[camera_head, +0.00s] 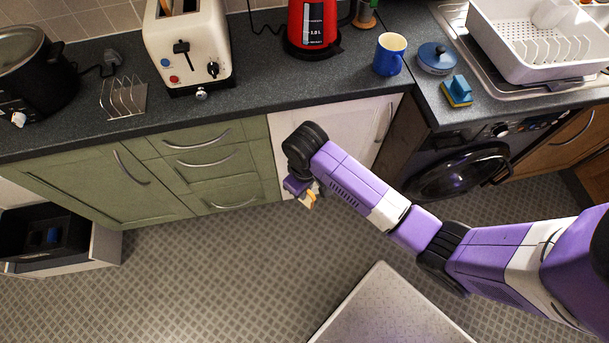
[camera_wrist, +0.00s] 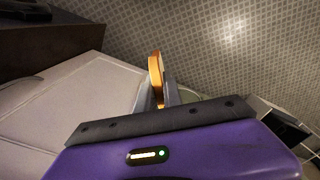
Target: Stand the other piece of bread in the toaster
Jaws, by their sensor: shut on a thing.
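My gripper (camera_head: 313,196) hangs low in front of the white cupboard door, below the counter edge. It is shut on a piece of bread (camera_wrist: 155,77), which sticks out beyond the fingers with its brown crust showing. The bread shows small in the head view (camera_head: 311,199). The cream toaster (camera_head: 188,52) stands on the counter at the upper left, well apart from my gripper. Another piece of bread (camera_head: 166,5) shows in the toaster's top at the picture's edge; most of the toaster's top is cut off.
A red kettle (camera_head: 313,28), blue mug (camera_head: 390,54), blue-lidded pot (camera_head: 437,57), sponge (camera_head: 458,91) and dish rack (camera_head: 545,42) stand right of the toaster. A wire toast rack (camera_head: 124,98) and black cooker (camera_head: 34,70) stand left. The counter front (camera_head: 240,115) is clear.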

